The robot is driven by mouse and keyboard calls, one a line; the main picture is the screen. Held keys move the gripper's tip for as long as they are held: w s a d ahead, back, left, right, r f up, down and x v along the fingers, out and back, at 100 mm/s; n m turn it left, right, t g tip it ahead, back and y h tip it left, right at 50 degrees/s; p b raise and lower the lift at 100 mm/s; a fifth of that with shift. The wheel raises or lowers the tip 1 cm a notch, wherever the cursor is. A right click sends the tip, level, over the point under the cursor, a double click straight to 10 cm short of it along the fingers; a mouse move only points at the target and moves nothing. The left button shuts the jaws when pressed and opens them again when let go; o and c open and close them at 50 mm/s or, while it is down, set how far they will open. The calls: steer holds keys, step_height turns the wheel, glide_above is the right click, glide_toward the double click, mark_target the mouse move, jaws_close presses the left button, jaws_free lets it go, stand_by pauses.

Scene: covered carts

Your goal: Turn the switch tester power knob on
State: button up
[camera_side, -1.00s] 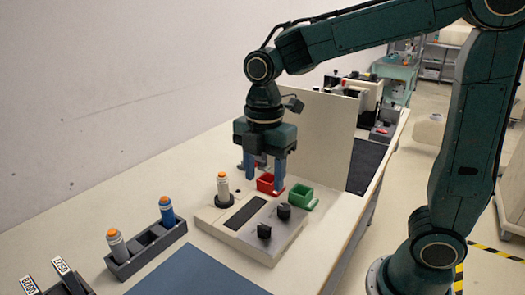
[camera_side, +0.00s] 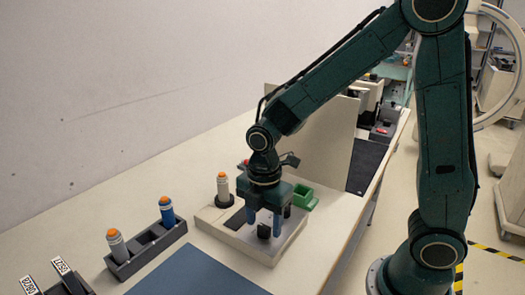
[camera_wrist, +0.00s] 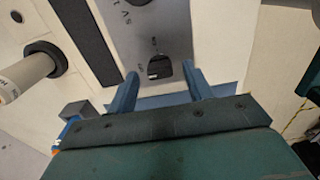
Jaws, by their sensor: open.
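The switch tester (camera_side: 276,252) is a pale box on the table with a dark strip (camera_wrist: 80,40) and black knobs on its top. The nearer black knob (camera_side: 264,231) shows between the fingers of my gripper (camera_side: 265,229). In the wrist view this knob (camera_wrist: 159,67) sits just ahead of and between the open fingertips (camera_wrist: 162,77), with clear gaps on both sides. Small markings beside it are too blurred to read. The other knob (camera_wrist: 140,2) is cut off at the top edge of the wrist view. My gripper is open and holds nothing.
A white, orange-topped cylinder (camera_side: 222,188) stands upright at the tester's left. A green bin (camera_side: 306,196) is behind the tester. A dark rack (camera_side: 146,253) with two cylinders is at left. A beige panel (camera_side: 318,140) rises behind. The blue mat (camera_side: 195,275) is clear.

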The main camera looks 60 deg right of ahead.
steer(key=shift+f, duration=0.25)
steer(key=c, duration=1)
